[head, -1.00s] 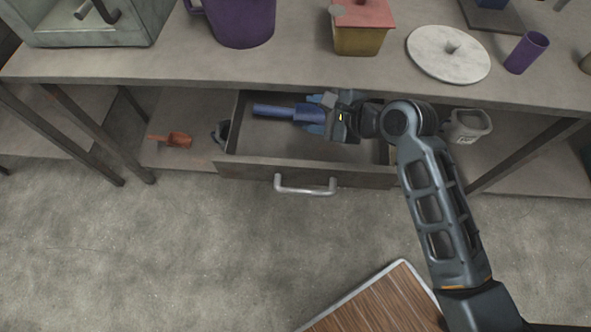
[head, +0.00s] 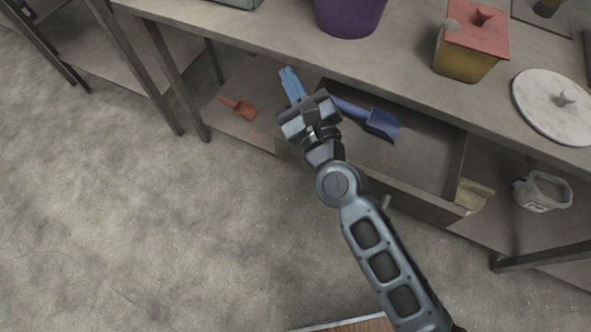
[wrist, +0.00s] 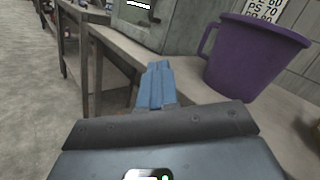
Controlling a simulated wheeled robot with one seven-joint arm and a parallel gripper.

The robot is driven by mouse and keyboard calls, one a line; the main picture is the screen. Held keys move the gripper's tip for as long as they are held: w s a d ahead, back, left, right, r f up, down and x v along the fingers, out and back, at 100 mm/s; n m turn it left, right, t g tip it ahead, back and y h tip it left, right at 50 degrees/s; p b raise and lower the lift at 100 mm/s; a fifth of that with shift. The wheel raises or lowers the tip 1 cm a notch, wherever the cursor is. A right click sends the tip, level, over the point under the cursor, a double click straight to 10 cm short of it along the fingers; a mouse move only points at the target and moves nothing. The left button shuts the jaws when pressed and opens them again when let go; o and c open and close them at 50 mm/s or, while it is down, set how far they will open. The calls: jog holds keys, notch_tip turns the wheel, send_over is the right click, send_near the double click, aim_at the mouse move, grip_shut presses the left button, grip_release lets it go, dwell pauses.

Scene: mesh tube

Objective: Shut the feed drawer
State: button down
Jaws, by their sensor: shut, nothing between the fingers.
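The feed drawer (head: 425,200) stands pulled out below the table top in the head view. A blue scoop (head: 379,123) lies inside it. The front panel's left part and most of its handle are hidden behind my arm. My gripper (head: 289,78) is shut and empty, with its blue fingers together. It is at the drawer's left end, pointing toward the table edge, above the level of the drawer as far as I can tell. In the wrist view the shut blue fingers (wrist: 157,84) point toward the table's front edge.
An orange scoop (head: 238,107) lies on the lower shelf to the left. A pale container (head: 543,190) is at right. The floor at left is clear.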

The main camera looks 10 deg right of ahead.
jog(key=s+a+f+m+t+h+b, duration=0.1)
jog(key=s+a+f+m+t+h, duration=0.15)
jog(key=a+m+h, duration=0.3)
jog(key=m+g+h+b, duration=0.3)
jog(key=m+g+h, duration=0.4)
jog(key=m+h, duration=0.3)
send_near(302, 159)
jog(key=shift+y, duration=0.25)
jog(key=p+x, duration=0.3)
jog(key=x, duration=0.3)
jog(key=shift+w+d+r+p, duration=0.15)
jog(key=shift+w+d+p, duration=0.15)
jog(key=shift+p, duration=0.1)
jog(key=shift+w+d+b, duration=0.3)
jog(key=shift+w+b, duration=0.1)
jog(key=b+x, duration=0.8)
jog(key=x, duration=0.9)
jog(key=shift+w+d, duration=0.2)
jog(key=shift+w, duration=0.15)
jog(key=shift+w+d+r+b, duration=0.15)
jog(key=shift+w+d+b, duration=0.2)
jog(key=shift+w, duration=0.15)
